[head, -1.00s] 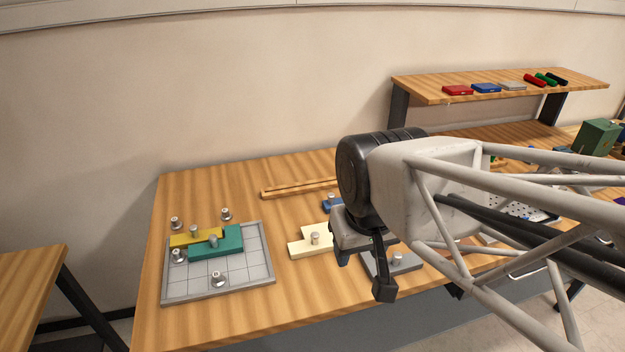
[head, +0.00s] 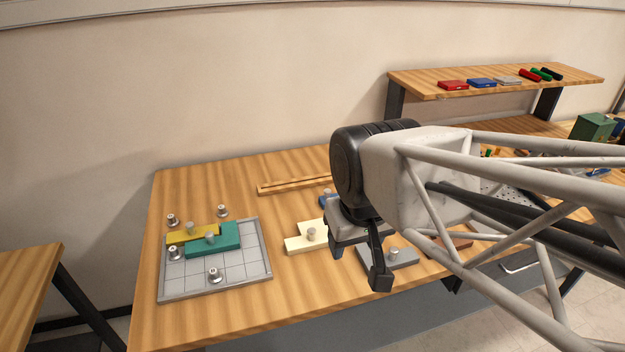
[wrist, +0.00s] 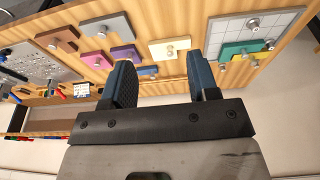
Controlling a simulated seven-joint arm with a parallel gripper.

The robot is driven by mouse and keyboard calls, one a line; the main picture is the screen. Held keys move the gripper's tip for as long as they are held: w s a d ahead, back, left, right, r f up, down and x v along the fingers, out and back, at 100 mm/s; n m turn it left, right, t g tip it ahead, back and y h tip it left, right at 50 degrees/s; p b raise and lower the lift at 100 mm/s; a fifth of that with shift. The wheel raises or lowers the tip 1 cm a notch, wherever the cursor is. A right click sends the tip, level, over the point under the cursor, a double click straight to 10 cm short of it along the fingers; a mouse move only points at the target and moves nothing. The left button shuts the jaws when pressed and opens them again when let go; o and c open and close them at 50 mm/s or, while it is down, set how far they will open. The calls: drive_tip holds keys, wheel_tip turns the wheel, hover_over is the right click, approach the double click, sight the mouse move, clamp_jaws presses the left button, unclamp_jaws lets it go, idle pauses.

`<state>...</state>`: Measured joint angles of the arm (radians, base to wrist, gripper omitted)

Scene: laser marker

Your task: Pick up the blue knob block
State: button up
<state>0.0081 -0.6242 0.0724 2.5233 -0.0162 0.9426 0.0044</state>
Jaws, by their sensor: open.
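The blue knob block (head: 325,197) lies on the wooden table, mostly hidden behind my gripper in the head view. In the wrist view the blue block (wrist: 147,71) shows as a small piece between the two fingers, partly covered by the left one. My gripper (head: 357,266) hangs over the table on the near side of the block, fingers apart and empty. In the wrist view my gripper (wrist: 160,60) has a clear gap between its dark blue fingers, apart from the block.
A cream block (head: 306,243) and a grey block (head: 402,257) lie near my gripper. A grid tray (head: 215,290) with yellow (head: 180,237) and teal (head: 228,238) blocks is at left. A wooden rail (head: 290,187) lies behind; a raised shelf (head: 415,82) stands at right.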

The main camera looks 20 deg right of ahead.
drive_tip(key=w+d+n+g+h, duration=0.15)
drive_tip(key=w+n, duration=0.25)
drive_tip(key=w, duration=0.9)
drive_tip(key=n+g+h, duration=0.2)
drive_tip(key=n+h, duration=0.1)
drive_tip(key=n, duration=0.8)
approach(327, 190)
drive_tip(key=x, duration=0.3)
drive_tip(key=shift+r, duration=0.15)
drive_tip(key=shift+x, duration=1.3)
drive_tip(key=shift+x, duration=2.65)
